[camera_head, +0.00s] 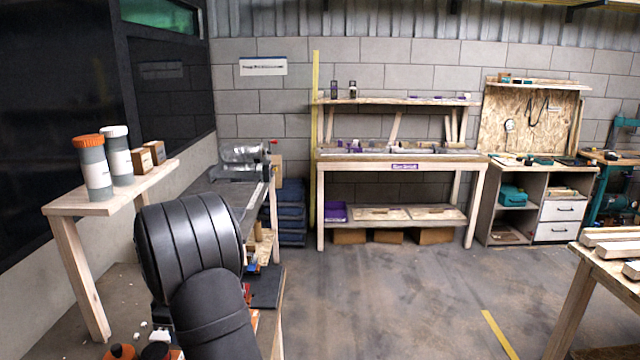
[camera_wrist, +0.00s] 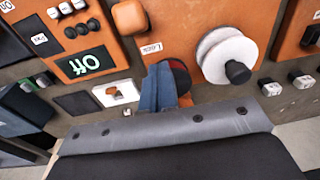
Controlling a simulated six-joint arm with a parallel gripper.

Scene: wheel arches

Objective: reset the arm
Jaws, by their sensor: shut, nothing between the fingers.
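My arm shows in the head view as thick black links at the lower left, bent in front of the low bench. My gripper does not show clearly there. In the wrist view, two blue fingers of my gripper (camera_wrist: 160,70) lie side by side, shut and empty. They reach out past a grey bolted edge, over an orange panel (camera_wrist: 198,20). The fingers overlap a dark red round part in that view; I cannot tell whether they touch it.
In the head view, a shelf (camera_head: 130,190) holds two bottles near my arm. A workbench (camera_head: 395,165) stands at the back; the middle floor is clear.

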